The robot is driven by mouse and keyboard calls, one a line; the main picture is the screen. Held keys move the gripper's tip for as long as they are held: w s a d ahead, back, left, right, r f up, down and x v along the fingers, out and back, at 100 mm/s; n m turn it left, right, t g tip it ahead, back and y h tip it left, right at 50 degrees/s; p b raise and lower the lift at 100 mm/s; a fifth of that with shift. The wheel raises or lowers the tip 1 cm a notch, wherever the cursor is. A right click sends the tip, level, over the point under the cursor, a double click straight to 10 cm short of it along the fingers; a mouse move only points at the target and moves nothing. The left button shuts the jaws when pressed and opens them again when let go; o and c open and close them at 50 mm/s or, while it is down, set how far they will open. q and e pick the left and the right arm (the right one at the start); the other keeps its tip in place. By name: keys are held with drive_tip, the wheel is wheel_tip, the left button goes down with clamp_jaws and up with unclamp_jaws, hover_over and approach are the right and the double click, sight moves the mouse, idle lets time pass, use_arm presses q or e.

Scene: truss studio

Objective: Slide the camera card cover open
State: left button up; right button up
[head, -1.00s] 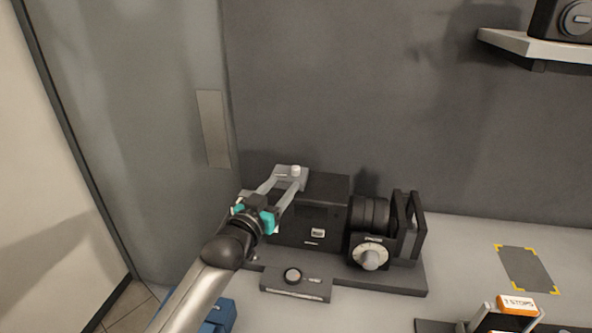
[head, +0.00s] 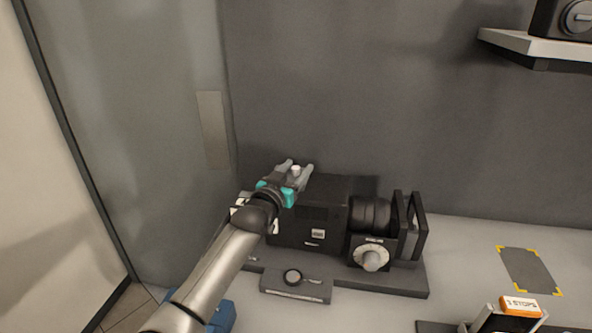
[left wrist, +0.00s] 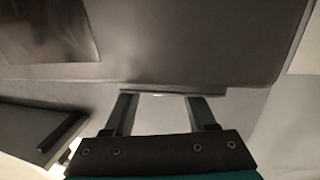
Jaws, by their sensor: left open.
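The camera (head: 310,228) is a black box with a lens (head: 370,214) on its right side, standing on a dark base plate. A small pale label or catch (head: 317,234) shows on its front face. I cannot tell which part is the card cover. My left gripper (head: 297,169) is open at the camera's upper left end, with a small white knob (head: 296,170) showing between its fingers. In the left wrist view, both fingertips (left wrist: 163,98) are apart and close to a thin dark bar (left wrist: 172,91); contact is unclear. My right gripper is not in view.
A dial (head: 370,257) sits below the lens, and a matte box (head: 409,225) stands right of it. A small control block (head: 296,284) lies in front. An orange-labelled item (head: 519,306) and a yellow-cornered mat (head: 529,270) are at right. A shelf (head: 535,47) hangs above.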

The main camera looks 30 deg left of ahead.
use_arm(q)
drive_tip(key=shift+c, duration=0.3)
clamp_jaws()
idle(1.0)
